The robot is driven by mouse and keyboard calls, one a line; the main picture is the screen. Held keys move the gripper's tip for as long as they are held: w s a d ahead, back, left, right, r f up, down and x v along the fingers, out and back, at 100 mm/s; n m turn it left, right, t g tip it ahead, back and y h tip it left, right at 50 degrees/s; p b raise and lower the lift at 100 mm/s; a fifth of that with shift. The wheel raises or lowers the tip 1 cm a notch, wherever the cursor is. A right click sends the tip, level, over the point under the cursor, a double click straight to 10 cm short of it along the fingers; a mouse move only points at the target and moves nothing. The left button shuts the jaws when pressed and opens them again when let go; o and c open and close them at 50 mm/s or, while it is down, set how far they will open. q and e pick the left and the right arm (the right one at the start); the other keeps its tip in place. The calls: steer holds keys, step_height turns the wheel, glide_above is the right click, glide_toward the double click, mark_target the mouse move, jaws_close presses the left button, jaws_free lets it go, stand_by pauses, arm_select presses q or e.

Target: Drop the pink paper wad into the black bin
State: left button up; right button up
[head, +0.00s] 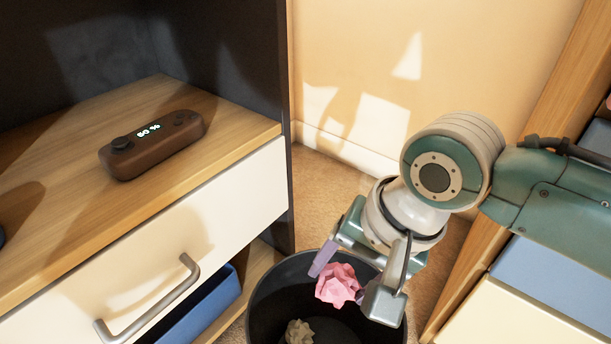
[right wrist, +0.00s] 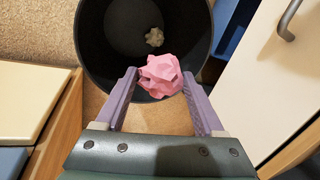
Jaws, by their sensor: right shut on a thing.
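The pink paper wad (head: 338,285) is a crumpled ball between the fingers of my right gripper (head: 346,282). The gripper is shut on it and points down over the black bin (head: 262,290). In the right wrist view the pink wad (right wrist: 160,75) sits between the two purple-grey fingertips of the gripper (right wrist: 164,78), overlapping the near rim of the bin (right wrist: 95,50). A beige paper wad (head: 299,332) lies inside the bin; it also shows in the right wrist view (right wrist: 154,37). My left gripper is not in view.
A white drawer front with a metal handle (head: 150,300) stands left of the bin. A brown device with a lit display (head: 152,145) rests on the wooden top above it. A wooden unit (head: 468,275) stands to the right. Carpet (head: 325,195) shows behind the bin.

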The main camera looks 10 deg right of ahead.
steer(key=o, duration=1.3)
steer(key=shift+p+v, duration=4.4)
steer(key=shift+v, duration=0.6)
